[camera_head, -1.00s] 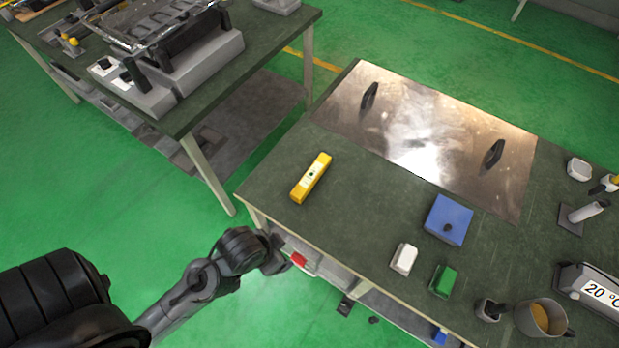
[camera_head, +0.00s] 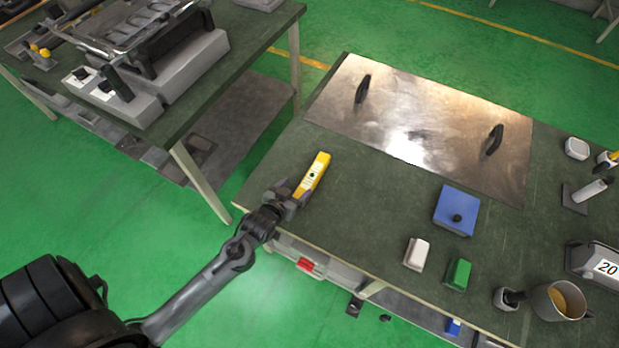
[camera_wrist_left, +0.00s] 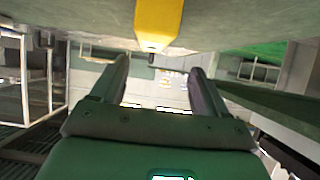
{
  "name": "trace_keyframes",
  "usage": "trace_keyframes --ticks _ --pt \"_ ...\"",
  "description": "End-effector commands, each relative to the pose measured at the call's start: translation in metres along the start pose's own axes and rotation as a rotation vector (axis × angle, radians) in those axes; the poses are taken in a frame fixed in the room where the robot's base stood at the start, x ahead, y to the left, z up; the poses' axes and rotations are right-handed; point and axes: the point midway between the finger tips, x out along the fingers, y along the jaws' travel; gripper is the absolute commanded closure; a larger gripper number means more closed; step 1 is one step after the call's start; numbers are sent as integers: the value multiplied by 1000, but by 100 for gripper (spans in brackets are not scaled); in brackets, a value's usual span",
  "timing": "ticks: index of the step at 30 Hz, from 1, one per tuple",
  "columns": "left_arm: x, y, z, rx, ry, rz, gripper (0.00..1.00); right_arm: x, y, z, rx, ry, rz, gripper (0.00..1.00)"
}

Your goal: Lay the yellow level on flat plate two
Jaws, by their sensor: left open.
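The yellow level (camera_head: 313,176) lies on the dark green table near its left front edge. It also shows at the top of the left wrist view (camera_wrist_left: 158,22). A flat metal plate (camera_head: 405,130) with two black handles lies farther back on the same table; no number shows on it. My left gripper (camera_head: 290,194) is at the near end of the level. Its fingers are apart in the left wrist view (camera_wrist_left: 158,66), with the level's end ahead of the gap. Contact cannot be told. My right gripper is not in view.
A blue box (camera_head: 456,208), a white block (camera_head: 417,253) and a green block (camera_head: 458,274) stand right of the level. A mug (camera_head: 558,300) stands at the lower right. Another table (camera_head: 235,70) with equipment is at upper left. The table between level and plate is clear.

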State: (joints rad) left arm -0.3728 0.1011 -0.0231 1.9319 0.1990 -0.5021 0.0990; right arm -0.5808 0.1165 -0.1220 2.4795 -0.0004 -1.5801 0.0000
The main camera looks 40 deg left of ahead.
Motion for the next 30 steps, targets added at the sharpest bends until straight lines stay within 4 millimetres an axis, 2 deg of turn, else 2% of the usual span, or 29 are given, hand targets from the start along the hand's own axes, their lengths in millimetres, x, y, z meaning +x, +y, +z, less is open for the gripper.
trace_keyframes --ticks 1,6,14,24,30 --pt "9 1 2 0 1 1 26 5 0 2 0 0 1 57" --pt "31 1 1 0 0 1 26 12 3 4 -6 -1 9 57" --pt "45 2 2 1 -2 1 26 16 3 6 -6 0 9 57" --pt "85 6 5 1 -1 2 26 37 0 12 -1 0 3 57" --pt "93 6 4 1 -2 2 26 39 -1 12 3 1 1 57"
